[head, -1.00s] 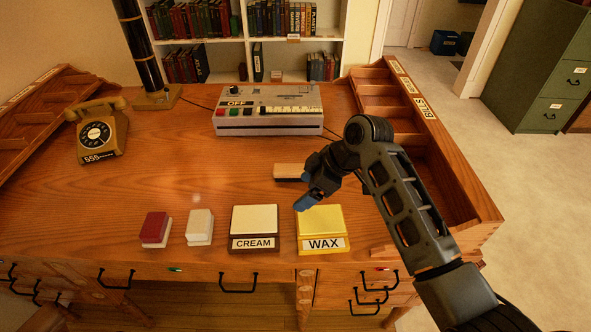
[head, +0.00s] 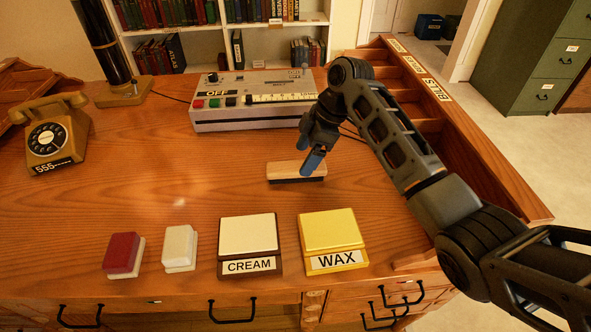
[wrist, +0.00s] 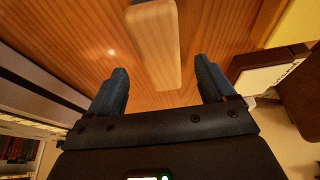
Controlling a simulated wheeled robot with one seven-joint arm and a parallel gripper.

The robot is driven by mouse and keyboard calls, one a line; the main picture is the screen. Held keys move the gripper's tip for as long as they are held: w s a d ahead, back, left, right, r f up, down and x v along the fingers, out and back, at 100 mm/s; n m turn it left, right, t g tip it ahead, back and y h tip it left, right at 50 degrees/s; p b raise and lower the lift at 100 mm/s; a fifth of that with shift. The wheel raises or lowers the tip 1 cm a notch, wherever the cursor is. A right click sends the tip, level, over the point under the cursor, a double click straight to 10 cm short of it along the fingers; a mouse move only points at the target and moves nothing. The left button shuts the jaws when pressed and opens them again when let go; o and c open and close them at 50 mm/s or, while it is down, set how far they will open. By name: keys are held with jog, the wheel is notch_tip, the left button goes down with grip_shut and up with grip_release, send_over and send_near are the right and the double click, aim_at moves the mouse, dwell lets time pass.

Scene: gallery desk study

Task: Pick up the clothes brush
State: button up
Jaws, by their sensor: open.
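The clothes brush (head: 284,170) lies on the desk behind the cream and wax boxes. It has a light wooden top and a dark bristle base. My gripper (head: 311,162) is just above its right part in the head view and hides some of it. In the wrist view the brush (wrist: 157,45) shows as a long pale wooden block beyond the fingertips, between their lines. I cannot tell whether a finger touches the brush.
The cream box (head: 248,235) and the yellow wax box (head: 331,232) stand at the desk's front. A white block (head: 179,247) and a red block (head: 122,253) are left. A grey machine (head: 250,112) stands behind the brush. A telephone (head: 50,140) is far left. Bare desk lies left of the brush.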

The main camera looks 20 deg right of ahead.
aim_at(299, 166)
jog(key=shift+x, duration=2.2)
jog(key=shift+s+d, duration=0.1)
jog(key=shift+d, duration=0.05)
jog(key=c, duration=1.2)
jog(key=shift+r, duration=0.1)
jog(key=shift+r, duration=0.6)
notch_tip(299, 166, up, 3)
jog(key=s+d+r, duration=0.2)
jog(key=d+r, duration=0.1)
jog(key=d, duration=0.2)
jog(key=s+d+r+b, duration=0.1)
jog(key=s+d+r, duration=0.1)
jog(key=d, duration=0.4)
jog(key=shift+r, duration=0.8)
